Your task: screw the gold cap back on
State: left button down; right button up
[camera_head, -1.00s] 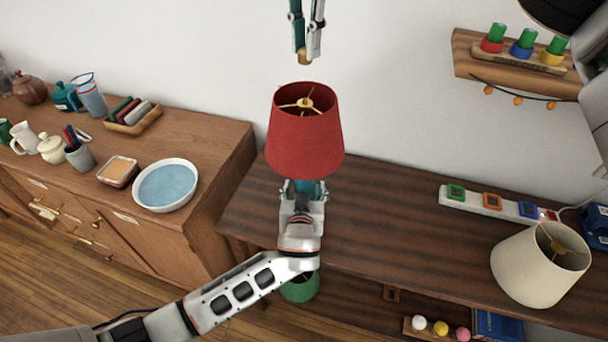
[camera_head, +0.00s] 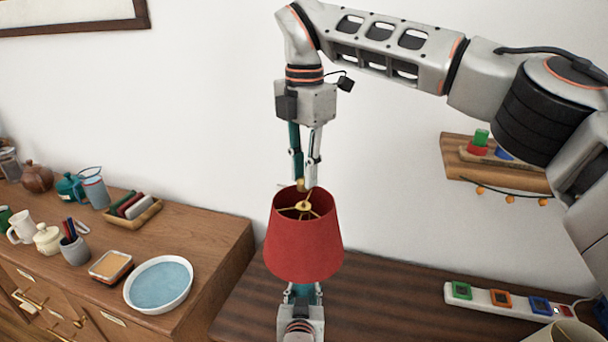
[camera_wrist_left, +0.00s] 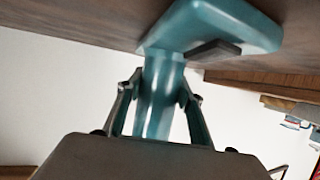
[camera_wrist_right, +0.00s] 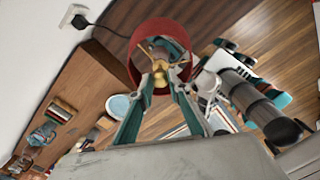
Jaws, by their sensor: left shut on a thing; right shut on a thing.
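My right gripper (camera_head: 305,178) points straight down over the red lampshade (camera_head: 303,245). It is shut on the small gold cap (camera_head: 300,186), which is near the far rim of the shade's open top, above the brass fitting (camera_head: 303,206) inside. In the right wrist view the gold cap (camera_wrist_right: 160,77) is between the fingertips over the shade (camera_wrist_right: 134,62); I cannot tell whether it touches the fitting. My left gripper (camera_head: 303,292) is below the shade, shut on the teal lamp stem (camera_wrist_left: 160,95). The teal lamp base (camera_wrist_left: 225,28) shows in the left wrist view.
The dark wood table (camera_head: 390,310) bears a power strip (camera_head: 510,300) at right. A wooden shelf (camera_head: 490,174) hangs on the wall. The left cabinet (camera_head: 215,250) carries a blue-filled bowl (camera_head: 160,285), a tray (camera_head: 133,211) and pots. The air around the shade is clear.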

jog(key=shift+f, duration=0.2)
dwell(0.4)
jog(key=shift+f, duration=0.9)
jog(key=shift+f, duration=0.6)
